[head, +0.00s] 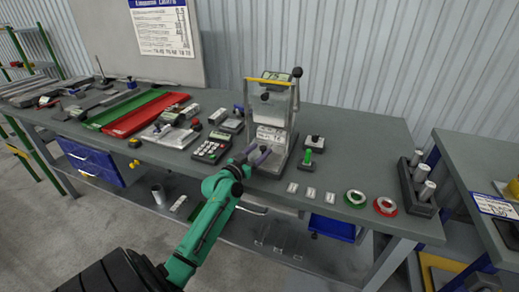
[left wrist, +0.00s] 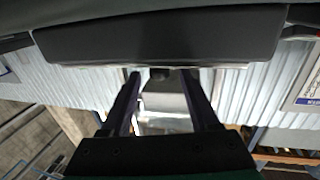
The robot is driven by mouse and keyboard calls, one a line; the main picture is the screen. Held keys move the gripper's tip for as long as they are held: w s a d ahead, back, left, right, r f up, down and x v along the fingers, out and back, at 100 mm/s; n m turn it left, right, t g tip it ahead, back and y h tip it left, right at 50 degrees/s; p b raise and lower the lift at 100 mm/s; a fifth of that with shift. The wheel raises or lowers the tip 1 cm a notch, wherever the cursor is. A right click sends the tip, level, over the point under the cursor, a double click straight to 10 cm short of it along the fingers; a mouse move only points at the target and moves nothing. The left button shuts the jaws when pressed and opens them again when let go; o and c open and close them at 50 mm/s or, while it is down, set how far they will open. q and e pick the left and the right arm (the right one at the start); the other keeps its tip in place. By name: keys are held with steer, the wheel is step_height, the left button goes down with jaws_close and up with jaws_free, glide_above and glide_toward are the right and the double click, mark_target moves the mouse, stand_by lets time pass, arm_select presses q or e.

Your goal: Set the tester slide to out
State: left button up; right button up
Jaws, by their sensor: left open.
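The tester (head: 273,132) is an upright grey frame with a yellow bar, a small display and a dark knob (head: 297,72) at its top. A second dark knob (head: 265,97) shows on its front. I cannot tell which part is the slide or where it is set. My left gripper (head: 260,155) is open at the tester's lower front, its fingers close to the frame. In the left wrist view, the two fingers (left wrist: 160,98) flank a pale panel, with a small dark knob (left wrist: 160,74) between them, apparently not gripped. My right gripper is not in view.
A keypad unit (head: 211,147) lies left of the tester. A green-handled part (head: 306,158), small pale blocks, a green ring (head: 355,198) and a red ring (head: 386,206) lie to the right. A dark rack (head: 416,186) of cylinders stands at the table's (head: 370,147) right end.

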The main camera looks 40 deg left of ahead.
arm_select(q)
steer(key=shift+w, duration=0.15)
jaws_close()
stand_by(1.4)
